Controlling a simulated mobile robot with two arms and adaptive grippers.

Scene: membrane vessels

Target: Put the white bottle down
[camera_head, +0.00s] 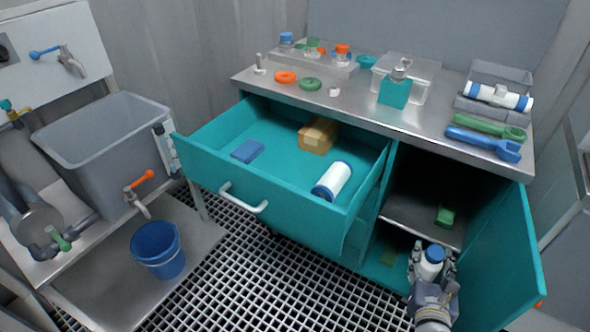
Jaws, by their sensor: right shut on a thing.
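The white bottle (430,268) with a blue cap is in my right gripper (432,261), at the lower right. The gripper's fingers are shut on either side of it, and the bottle looks roughly upright. It is at the opening of the teal cabinet (510,262), whose door stands open on the right. I cannot tell whether the bottle's base touches anything, because the gripper and wrist hide it. My left gripper is not in view.
The cabinet's inner shelf (402,207) has a green block (445,216) on it and free room. The open drawer (225,150) holds a blue pad (247,151), a brown box (318,135) and a white cylinder (334,179). A blue bucket (158,251) stands at left.

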